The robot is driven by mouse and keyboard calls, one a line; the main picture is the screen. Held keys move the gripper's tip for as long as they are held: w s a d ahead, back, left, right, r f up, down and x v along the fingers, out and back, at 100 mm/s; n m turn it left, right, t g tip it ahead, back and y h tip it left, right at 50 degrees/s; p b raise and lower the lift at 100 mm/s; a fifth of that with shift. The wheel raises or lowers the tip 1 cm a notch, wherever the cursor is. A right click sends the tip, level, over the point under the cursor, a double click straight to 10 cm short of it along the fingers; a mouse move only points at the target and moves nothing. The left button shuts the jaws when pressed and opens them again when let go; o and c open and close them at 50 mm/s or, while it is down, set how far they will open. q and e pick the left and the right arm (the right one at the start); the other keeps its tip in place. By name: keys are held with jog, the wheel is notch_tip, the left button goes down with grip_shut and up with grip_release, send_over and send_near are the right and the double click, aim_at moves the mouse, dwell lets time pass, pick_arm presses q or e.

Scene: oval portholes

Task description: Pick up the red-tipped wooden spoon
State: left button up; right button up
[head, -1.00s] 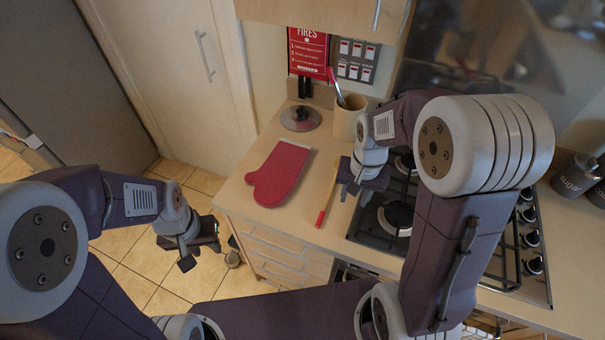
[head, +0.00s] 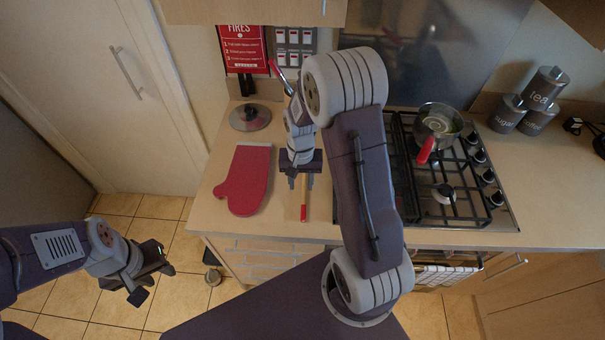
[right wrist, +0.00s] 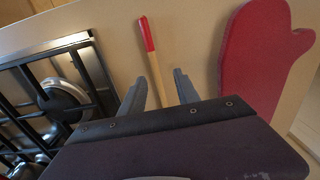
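The wooden spoon with a red tip (head: 303,212) lies on the counter, between the red oven mitt and the stove. In the right wrist view the spoon (right wrist: 153,62) points away from me, its red end farthest. Its near part runs between the fingers and is hidden behind the gripper body. My right gripper (head: 302,185) is over the spoon; in the right wrist view its fingers (right wrist: 160,88) are apart, one on each side of the handle, not visibly touching it. My left gripper (head: 152,282) is over the floor at the left, away from the counter, its fingers apart and empty.
A red oven mitt (head: 245,180) lies left of the spoon. A pot lid (head: 250,117) is behind it. The gas stove (head: 410,190) with a red-handled pan (head: 437,125) is to the right. Canisters (head: 507,113) stand at the back right.

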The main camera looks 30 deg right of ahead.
aim_at(304, 195)
jog(key=f, duration=0.3)
jog(key=s+f, duration=0.1)
jog(key=shift+d+f+p, duration=0.15)
jog(key=shift+d+p, duration=0.15)
jog(key=shift+d, duration=0.1)
jog(key=shift+w+f, duration=0.1)
jog(key=shift+f, duration=0.15)
jog(key=shift+w+a, duration=0.1)
jog(key=shift+a, duration=0.05)
grip_shut()
jog(key=shift+r, duration=0.2)
notch_tip(304, 195, up, 4)
jog(key=shift+f+b, duration=0.1)
jog(key=shift+b, duration=0.2)
jog(key=shift+s+d+r+b, duration=0.2)
jog(key=shift+s+d+r, duration=0.85)
jog(key=shift+d, duration=0.7)
jog(key=shift+s+d+r+b, duration=0.2)
jog(key=shift+s+d+r, duration=0.85)
jog(key=shift+d, duration=0.65)
jog(key=shift+s+d+r+b, duration=0.2)
jog(key=shift+s+d+r, duration=0.55)
jog(key=shift+d+r, duration=0.8)
